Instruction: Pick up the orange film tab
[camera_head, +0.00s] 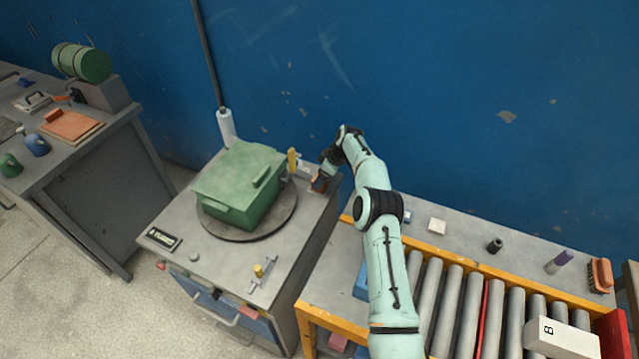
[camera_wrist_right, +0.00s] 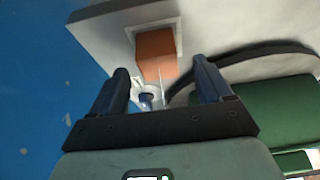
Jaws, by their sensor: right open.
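The orange film tab (camera_wrist_right: 156,48) shows in the right wrist view as a small orange block on a pale square patch of the grey cabinet top. In the head view a bit of orange (camera_head: 319,186) shows below my gripper at the cabinet's back right corner, largely hidden. My right gripper (camera_wrist_right: 163,84) is open, with one finger on each side of the picture and the orange block ahead between them. No contact with it can be made out. In the head view the right gripper (camera_head: 321,178) reaches down at that corner. My left gripper is out of view.
A green mould box (camera_head: 240,180) sits on a round turntable (camera_head: 247,232), left of the gripper. A yellow-handled part (camera_head: 292,161) stands close by. A blue wall (camera_head: 450,80) rises behind. A roller conveyor (camera_head: 470,305) with a yellow frame lies to the right.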

